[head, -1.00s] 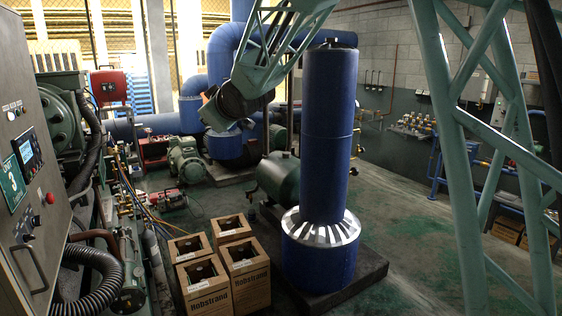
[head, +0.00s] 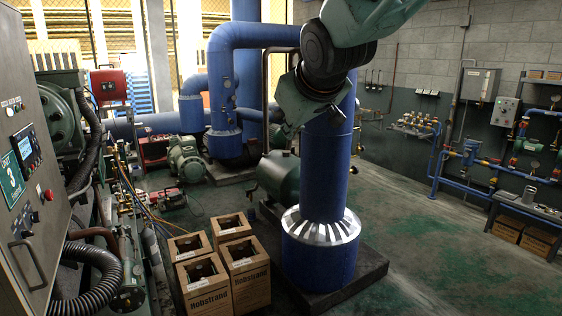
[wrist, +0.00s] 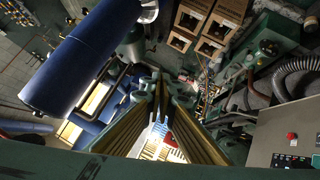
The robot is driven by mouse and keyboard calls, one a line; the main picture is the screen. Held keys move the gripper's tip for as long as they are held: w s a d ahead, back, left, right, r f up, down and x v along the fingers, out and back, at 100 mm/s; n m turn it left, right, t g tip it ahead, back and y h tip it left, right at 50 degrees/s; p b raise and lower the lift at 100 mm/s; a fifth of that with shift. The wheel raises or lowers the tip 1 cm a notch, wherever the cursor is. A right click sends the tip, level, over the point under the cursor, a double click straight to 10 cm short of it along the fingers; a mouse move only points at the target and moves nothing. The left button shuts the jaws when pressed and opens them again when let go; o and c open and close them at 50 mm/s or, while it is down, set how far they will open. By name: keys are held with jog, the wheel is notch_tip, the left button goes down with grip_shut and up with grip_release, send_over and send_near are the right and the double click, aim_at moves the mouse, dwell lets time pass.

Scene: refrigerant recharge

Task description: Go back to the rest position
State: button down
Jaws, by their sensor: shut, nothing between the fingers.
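My gripper (head: 287,130) hangs at the end of my arm, in front of the top of a tall blue column in the head view, pointing down and slightly left. In the wrist view its two fingers, with yellowish inner pads, run up the middle and meet at the tips (wrist: 160,78). It is shut and holds nothing. It appears high above the floor and apart from the boxes. Whether it is near the column's surface is hard to tell.
The blue column (head: 320,190) stands on a dark plinth, its top hidden behind my arm. Open cardboard boxes (head: 245,280) stand left of it. A grey control cabinet (head: 40,170) is at the left edge. A workbench (head: 528,207) lies right. The floor between column and bench is clear.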

jog(key=s+d+f+m+g+h+b, duration=0.1)
jog(key=s+d+f+m+g, duration=0.15)
jog(key=s+d, duration=0.6)
jog(key=s+d+f+m+g+h, duration=0.1)
jog(key=s+d+f, duration=0.25)
jog(key=s, duration=1.05)
jog(key=s+d+f+m+g+b, duration=0.15)
jog(key=s+d+f, duration=0.35)
jog(key=s, duration=0.6)
jog(key=s+f+m, duration=0.1)
jog(key=s+f, duration=0.1)
jog(key=s, duration=0.5)
jog(key=s+d+f+m+g, duration=0.1)
jog(key=s+f, duration=0.1)
jog(key=s, duration=0.5)
jog(key=shift+s+d+f+m+g, duration=0.25)
jog(key=shift+m+g, duration=0.05)
